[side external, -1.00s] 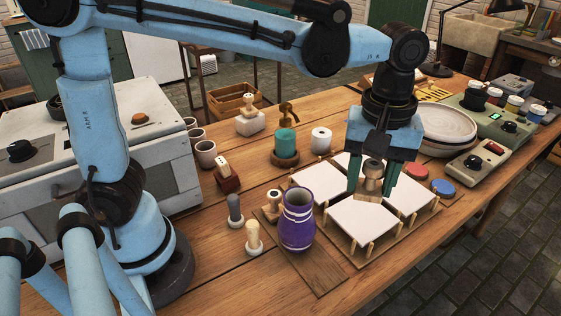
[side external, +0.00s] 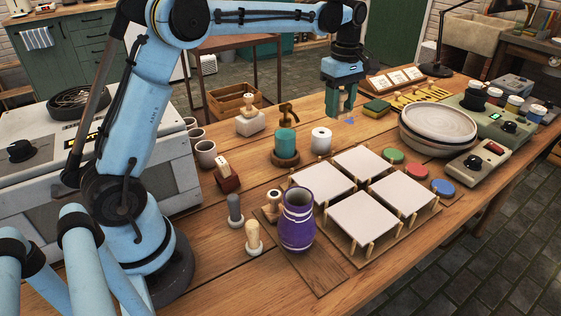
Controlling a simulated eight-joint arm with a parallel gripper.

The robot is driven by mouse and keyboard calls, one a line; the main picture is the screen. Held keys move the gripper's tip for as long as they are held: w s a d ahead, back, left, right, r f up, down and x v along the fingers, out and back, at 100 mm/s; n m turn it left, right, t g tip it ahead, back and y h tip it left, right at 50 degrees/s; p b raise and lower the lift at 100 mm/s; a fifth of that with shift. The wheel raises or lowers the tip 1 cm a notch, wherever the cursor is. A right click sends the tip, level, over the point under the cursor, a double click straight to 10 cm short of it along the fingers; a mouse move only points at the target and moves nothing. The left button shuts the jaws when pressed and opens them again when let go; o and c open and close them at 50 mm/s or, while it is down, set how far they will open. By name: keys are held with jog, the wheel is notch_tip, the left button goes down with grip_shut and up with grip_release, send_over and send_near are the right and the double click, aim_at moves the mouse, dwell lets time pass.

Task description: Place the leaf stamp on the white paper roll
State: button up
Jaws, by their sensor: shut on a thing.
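My gripper (side external: 341,116) hangs above the far side of the table, behind and a little right of the white paper roll (side external: 321,140). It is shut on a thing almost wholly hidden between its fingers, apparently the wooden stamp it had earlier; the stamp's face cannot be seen. Other stamps stand at left and in front: a grey-handled one (side external: 235,210), a pale-handled one (side external: 254,238) and a wooden one (side external: 272,206) beside the vase.
A purple vase (side external: 297,222) stands in front. Several white tiles on wooden supports (side external: 362,220) fill the middle right. A small blue shape (side external: 350,121) shows below the gripper.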

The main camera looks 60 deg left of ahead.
send_over(322, 132)
notch_tip(322, 132, down, 5)
jog(key=shift+r, duration=0.15)
jog(key=shift+d+f, duration=0.1)
jog(key=shift+f, duration=1.9)
jog(key=shift+f, duration=0.15)
jog(key=o, duration=1)
jog(key=shift+o, duration=0.2)
